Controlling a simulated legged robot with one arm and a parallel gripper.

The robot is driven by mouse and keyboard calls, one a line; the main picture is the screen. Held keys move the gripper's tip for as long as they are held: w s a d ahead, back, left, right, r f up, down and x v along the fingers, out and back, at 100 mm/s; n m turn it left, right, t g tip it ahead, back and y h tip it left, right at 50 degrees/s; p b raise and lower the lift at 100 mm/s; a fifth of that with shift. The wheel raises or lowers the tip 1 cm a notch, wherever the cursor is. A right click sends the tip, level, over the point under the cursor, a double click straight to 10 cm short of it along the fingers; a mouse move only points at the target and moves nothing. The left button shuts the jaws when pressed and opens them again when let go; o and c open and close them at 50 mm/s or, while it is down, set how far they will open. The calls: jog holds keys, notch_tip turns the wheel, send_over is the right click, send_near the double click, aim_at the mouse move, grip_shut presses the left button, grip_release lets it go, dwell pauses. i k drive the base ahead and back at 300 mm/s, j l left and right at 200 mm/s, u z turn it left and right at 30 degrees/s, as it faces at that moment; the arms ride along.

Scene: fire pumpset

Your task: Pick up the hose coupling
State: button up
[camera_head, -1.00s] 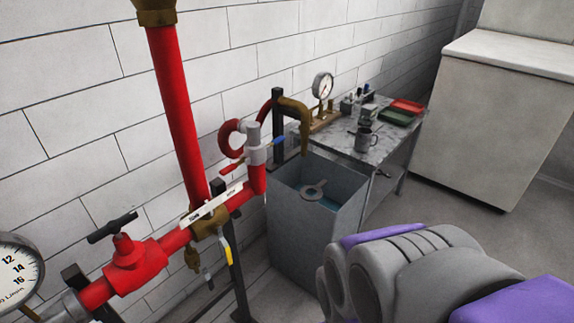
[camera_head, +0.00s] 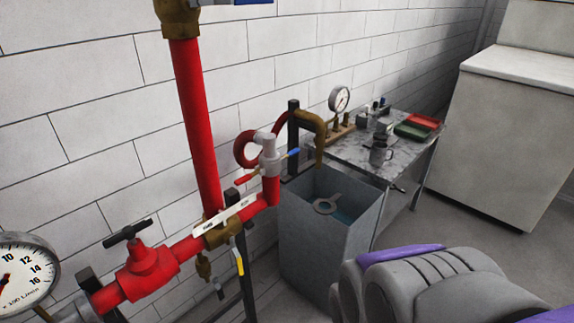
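I cannot tell for sure which thing is the hose coupling. Small metal parts (camera_head: 375,110) stand on the side table (camera_head: 350,152), too small to identify. My arm, grey and purple (camera_head: 430,285), fills the lower right of the view. My gripper's fingers do not show.
A red pipe (camera_head: 198,130) with a red valve (camera_head: 147,270) and a dial gauge (camera_head: 22,275) runs along the white wall at left. A brass spout (camera_head: 317,135) hangs over the tank. Red and green trays (camera_head: 412,130) lie on the table. A pale cabinet (camera_head: 500,130) stands at right.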

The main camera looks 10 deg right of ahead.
aim_at(270, 154)
jog(key=i+j, duration=0.25)
jog(key=j, duration=0.15)
jog(key=i+j+z, duration=0.15)
jog(key=j, duration=0.25)
jog(key=i+j, duration=0.3)
jog(key=j+z, duration=0.05)
jog(key=j, duration=0.05)
